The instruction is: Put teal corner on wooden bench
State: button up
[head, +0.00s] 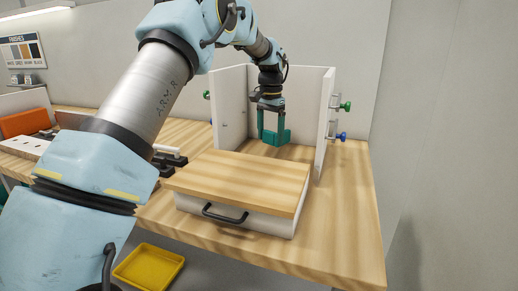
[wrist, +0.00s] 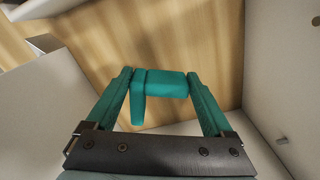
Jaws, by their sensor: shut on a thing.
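The teal corner (wrist: 163,86) is an L-shaped block held between the two teal fingers of my gripper (wrist: 160,88) in the wrist view. In the head view my gripper (head: 272,128) points down, shut on the teal corner (head: 276,138), inside a white three-sided panel enclosure. The wooden bench (head: 345,225) runs under the enclosure. Its wood grain shows beyond the corner in the wrist view (wrist: 190,40). I cannot tell whether the corner touches the bench.
White panels (head: 229,95) stand at the left, back and right of my gripper. Green and blue clamp knobs (head: 342,137) stick out at the right. A wood-topped drawer box (head: 240,180) stands in front. A yellow tray (head: 150,268) lies below; an orange block (head: 25,122) is far left.

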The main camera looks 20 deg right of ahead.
jog(key=shift+f+p, duration=0.6)
jog(key=shift+f, duration=2.4)
jog(key=o, duration=1.2)
jog(key=shift+f, duration=0.1)
notch_tip(320, 180, up, 12)
jog(key=shift+r+b, duration=0.15)
jog(key=shift+b, duration=0.8)
